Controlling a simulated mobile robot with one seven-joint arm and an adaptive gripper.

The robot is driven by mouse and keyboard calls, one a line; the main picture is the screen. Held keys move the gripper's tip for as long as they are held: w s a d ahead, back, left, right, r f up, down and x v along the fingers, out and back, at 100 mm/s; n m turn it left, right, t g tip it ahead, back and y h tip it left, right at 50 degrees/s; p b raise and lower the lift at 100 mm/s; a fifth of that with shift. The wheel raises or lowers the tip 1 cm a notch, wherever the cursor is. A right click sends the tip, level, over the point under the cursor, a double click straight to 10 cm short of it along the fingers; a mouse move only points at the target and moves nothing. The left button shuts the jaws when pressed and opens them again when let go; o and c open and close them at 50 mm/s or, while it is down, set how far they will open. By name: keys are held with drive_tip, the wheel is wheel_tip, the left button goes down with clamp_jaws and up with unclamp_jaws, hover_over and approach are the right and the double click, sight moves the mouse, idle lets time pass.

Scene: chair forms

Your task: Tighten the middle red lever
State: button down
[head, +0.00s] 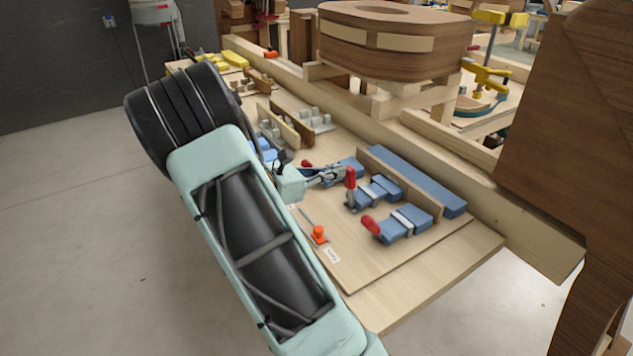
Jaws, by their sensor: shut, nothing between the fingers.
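Several blue clamp blocks with red-handled levers sit in a row on the wooden board (365,262). The middle red lever (350,178) stands upright beside its blue block (378,192). A front red lever (370,225) lies tilted low toward the left, at the nearest blue block (405,224). The far red lever (307,163) shows only in part behind my gripper. My gripper (342,174) is shut and empty, its fingertips just left of the middle lever's handle. Whether they touch it I cannot tell.
A long blue bar (415,182) and upright wooden strip run behind the clamps. A large wooden form (395,40) stands behind, and a dark wooden panel (570,110) rises at right.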

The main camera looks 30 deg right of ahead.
drive_tip(key=d+b, duration=0.2)
drive_tip(key=d, duration=1)
drive_tip(key=shift+w+d, duration=0.15)
drive_tip(key=shift+w, duration=0.05)
